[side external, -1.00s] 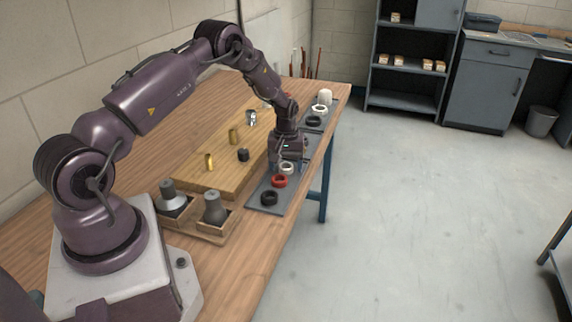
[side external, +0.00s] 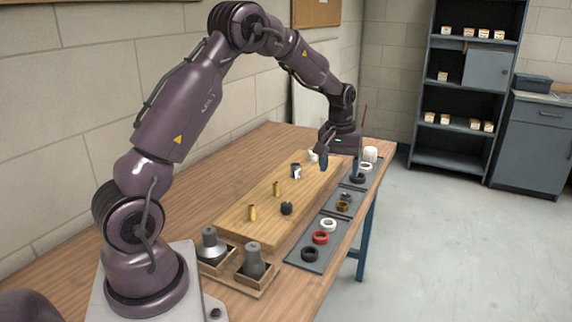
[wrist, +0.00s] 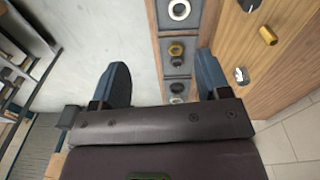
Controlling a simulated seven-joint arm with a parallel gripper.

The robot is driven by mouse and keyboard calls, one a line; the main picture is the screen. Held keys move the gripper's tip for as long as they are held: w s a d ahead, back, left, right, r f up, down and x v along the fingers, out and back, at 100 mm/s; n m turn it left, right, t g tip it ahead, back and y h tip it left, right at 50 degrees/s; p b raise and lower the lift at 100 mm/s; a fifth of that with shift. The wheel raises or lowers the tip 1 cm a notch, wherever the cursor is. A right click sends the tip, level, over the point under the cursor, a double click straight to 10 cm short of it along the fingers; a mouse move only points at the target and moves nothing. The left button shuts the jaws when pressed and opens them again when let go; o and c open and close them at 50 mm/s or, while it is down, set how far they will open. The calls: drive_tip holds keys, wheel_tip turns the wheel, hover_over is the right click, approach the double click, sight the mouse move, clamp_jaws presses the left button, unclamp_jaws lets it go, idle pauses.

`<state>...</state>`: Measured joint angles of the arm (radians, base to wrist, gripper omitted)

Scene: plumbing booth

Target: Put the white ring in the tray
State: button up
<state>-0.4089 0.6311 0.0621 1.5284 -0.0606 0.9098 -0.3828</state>
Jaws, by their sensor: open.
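A white ring (side external: 328,224) lies on the front flat grey panel (side external: 302,262), behind a red ring and a black ring. A white ring (wrist: 179,9) also shows at the top of the wrist view. A second white ring (side external: 365,168) lies farther back beside a black ring. I cannot tell which grey panel or holder is the tray. My gripper (side external: 340,166) is open and empty, raised over the far part of the table. In the wrist view its fingers (wrist: 162,64) are wide apart, with the grey strip below them.
A brass ring (side external: 342,206) and a dark part lie on the middle panel. A wooden board (side external: 265,215) holds brass fittings and a black piece. A wooden holder (side external: 262,284) with two grey cone-topped parts stands at the front. Open floor lies right of the table.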

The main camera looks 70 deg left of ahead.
drive_tip(key=s+d+r+m+t, duration=0.3)
drive_tip(key=s+d+r+m, duration=0.4)
drive_tip(key=s+d+r, duration=0.85)
drive_tip(key=s+d+m+t, duration=0.1)
drive_tip(key=s+d+m, duration=0.2)
drive_tip(key=s+d, duration=0.2)
drive_tip(key=s, duration=0.2)
drive_tip(key=shift+s+f+t, duration=0.35)
drive_tip(key=shift+s+t, duration=0.05)
drive_tip(key=shift+d, duration=0.1)
